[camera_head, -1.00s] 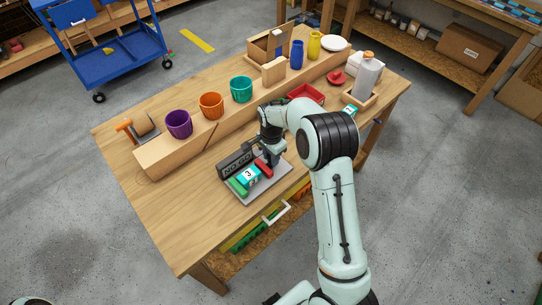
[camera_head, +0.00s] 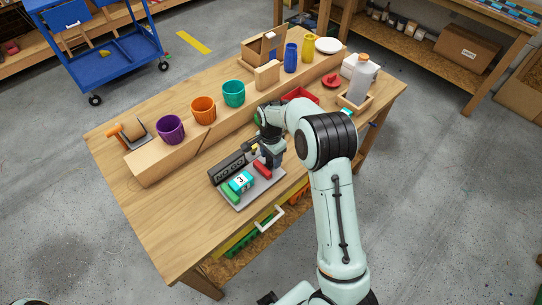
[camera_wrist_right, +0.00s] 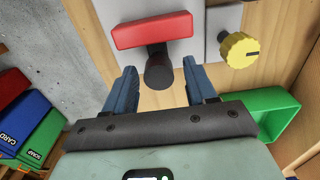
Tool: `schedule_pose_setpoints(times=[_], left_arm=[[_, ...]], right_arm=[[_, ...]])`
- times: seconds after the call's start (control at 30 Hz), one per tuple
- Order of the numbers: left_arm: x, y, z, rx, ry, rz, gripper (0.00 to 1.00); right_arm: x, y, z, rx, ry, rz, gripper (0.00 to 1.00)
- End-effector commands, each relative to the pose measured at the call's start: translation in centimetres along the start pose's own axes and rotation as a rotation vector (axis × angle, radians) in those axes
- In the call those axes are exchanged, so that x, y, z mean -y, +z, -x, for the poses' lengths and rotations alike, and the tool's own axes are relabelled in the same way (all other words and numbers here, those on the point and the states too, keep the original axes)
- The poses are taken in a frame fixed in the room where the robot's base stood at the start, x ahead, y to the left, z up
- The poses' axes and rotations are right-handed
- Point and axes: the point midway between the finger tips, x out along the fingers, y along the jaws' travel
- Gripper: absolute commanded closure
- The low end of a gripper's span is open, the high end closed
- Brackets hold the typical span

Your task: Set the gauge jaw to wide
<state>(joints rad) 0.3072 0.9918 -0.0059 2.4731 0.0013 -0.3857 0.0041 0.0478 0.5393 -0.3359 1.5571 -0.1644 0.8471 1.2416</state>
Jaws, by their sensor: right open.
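The gauge is a grey plate (camera_head: 238,204) on the table, with a dark NO GO sign (camera_head: 229,170), a green block (camera_head: 230,193), a cyan block marked 3 (camera_head: 241,182) and a red jaw block (camera_head: 262,170). A visible gap separates the red and cyan blocks. My right gripper (camera_head: 271,160) points down at the red block's end of the plate. In the right wrist view its open blue fingers (camera_wrist_right: 160,78) stand either side of a dark knob (camera_wrist_right: 158,66) below the red bar (camera_wrist_right: 152,30). Contact with the knob is unclear. My left gripper is not in view.
A yellow dial (camera_wrist_right: 239,49) sits beside the red bar in the wrist view. Purple (camera_head: 171,129), orange (camera_head: 203,110) and teal (camera_head: 233,93) cups stand on a wooden ledge behind. A white drawer handle (camera_head: 270,220) juts from the table's front.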

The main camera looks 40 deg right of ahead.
Motion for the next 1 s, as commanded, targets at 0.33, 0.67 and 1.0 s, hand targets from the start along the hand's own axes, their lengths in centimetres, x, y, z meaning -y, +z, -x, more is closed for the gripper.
schedule_pose_setpoints(times=[0.33, 0.67, 1.0], left_arm=[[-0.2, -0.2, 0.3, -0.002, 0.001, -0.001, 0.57], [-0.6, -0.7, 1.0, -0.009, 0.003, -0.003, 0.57], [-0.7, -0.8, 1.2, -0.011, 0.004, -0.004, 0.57]], right_arm=[[0.2, 0.0, 4.6, 0.0, -0.007, 0.001, 0.44], [0.1, -0.1, 11.4, -0.001, -0.005, -0.001, 0.44], [0.0, -0.1, 13.4, -0.001, -0.001, -0.001, 0.44]])
